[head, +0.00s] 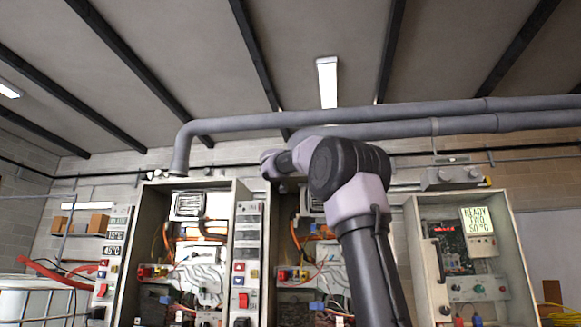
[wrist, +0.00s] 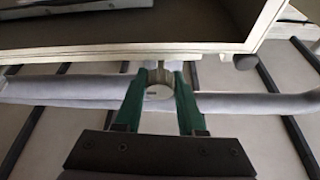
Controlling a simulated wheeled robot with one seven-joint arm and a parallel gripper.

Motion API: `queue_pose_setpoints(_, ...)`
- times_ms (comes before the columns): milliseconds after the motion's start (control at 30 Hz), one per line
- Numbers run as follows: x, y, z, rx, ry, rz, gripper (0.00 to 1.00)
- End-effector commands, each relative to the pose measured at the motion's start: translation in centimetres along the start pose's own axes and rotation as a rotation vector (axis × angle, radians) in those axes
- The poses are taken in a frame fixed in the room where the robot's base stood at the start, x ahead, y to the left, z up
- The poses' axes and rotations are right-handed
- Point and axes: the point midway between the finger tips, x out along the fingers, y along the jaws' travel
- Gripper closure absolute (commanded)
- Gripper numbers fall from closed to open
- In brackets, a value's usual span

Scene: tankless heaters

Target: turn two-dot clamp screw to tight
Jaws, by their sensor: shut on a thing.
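My gripper (wrist: 160,80) has two green fingers closed on a round pale grey screw head, the clamp screw (wrist: 159,92), in the wrist view. It sits at the cabinet's edge, in front of the grey pipes. Small dark marks show on its face, but I cannot count dots or read its turn. In the head view my arm reaches up to the top of the middle cabinet (head: 257,187); the fingertips and the held screw are hidden behind my arm there.
Thick grey pipes (head: 350,113) run above the cabinets. A grey box with round knobs (head: 447,177) stands above the right cabinet (head: 410,235). The left cabinet (head: 147,215) is open, with wiring inside. In the wrist view another round piece (wrist: 245,62) hangs at the cabinet edge.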

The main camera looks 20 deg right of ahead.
Motion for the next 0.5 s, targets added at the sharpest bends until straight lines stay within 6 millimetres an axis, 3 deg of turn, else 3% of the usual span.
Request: queue_pose_setpoints(500,0.0,-0.13,0.07,0.307,-0.002,0.126,1.0)
